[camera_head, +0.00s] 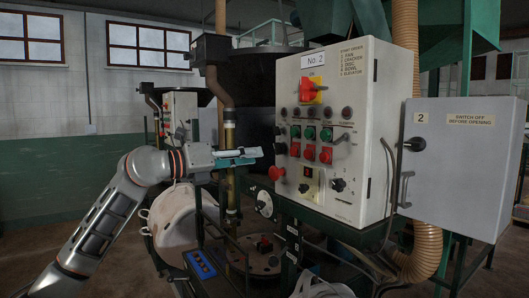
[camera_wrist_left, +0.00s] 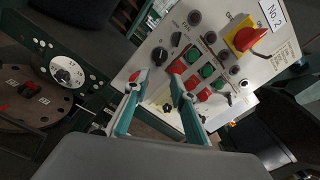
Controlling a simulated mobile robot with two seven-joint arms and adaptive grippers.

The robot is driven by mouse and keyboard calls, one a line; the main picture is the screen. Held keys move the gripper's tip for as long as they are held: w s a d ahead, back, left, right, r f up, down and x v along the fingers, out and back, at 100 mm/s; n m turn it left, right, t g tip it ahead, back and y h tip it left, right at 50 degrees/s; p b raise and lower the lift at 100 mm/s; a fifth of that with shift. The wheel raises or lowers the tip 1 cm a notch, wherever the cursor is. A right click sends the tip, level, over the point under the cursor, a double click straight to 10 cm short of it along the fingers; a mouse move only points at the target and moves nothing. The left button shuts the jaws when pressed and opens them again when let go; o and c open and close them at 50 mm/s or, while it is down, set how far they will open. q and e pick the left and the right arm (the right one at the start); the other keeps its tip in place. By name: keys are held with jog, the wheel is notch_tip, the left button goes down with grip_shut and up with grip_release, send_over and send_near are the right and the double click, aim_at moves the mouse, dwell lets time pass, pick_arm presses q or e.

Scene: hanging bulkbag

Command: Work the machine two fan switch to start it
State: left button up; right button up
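The grey control box marked No. 2 (camera_head: 340,105) stands right of centre. Its front has a red-and-yellow rotary switch (camera_head: 312,90), a row of dark lamps, green buttons (camera_head: 318,134), red buttons (camera_head: 310,153) and black knobs (camera_head: 280,148). My right gripper is not in view.
A red knob (camera_head: 276,173) juts out low on the panel's left. A second grey cabinet (camera_head: 460,160) with a handle stands at the right. A thick corrugated hose (camera_head: 430,230) runs behind. A white bag (camera_head: 172,218) hangs below my left arm. A vertical pipe (camera_head: 222,100) stands behind the gripper.

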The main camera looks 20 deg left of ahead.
aim_at(275, 150)
pick_arm(q)
jog(key=x, duration=0.5)
jog(key=p+x, duration=0.1)
jog(key=x, duration=0.1)
jog(key=shift+w+a+r, duration=0.1)
jog(key=shift+w+r, duration=0.25)
jog(key=shift+w, duration=0.15)
grip_shut()
